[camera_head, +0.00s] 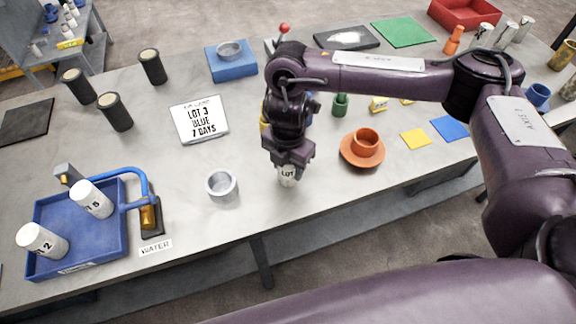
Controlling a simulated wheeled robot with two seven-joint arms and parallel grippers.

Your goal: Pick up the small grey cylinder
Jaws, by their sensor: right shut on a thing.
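My right gripper (288,163) points down near the front edge of the table. It is shut on a small pale grey cylinder (287,178) with "LOT" lettering; the gripper hides the cylinder's upper part. I cannot tell whether its base touches the table. A short, hollow light-grey cup (221,186) stands to the left, apart from the gripper. My left gripper is not in view.
An orange cup on a saucer (361,162) stands close to the right of my gripper. A lot sign (199,119) lies left. A blue tray (117,250) holds white cylinders at front left. Dark cylinders (152,67) stand farther back. The table between the cup and tray is partly clear.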

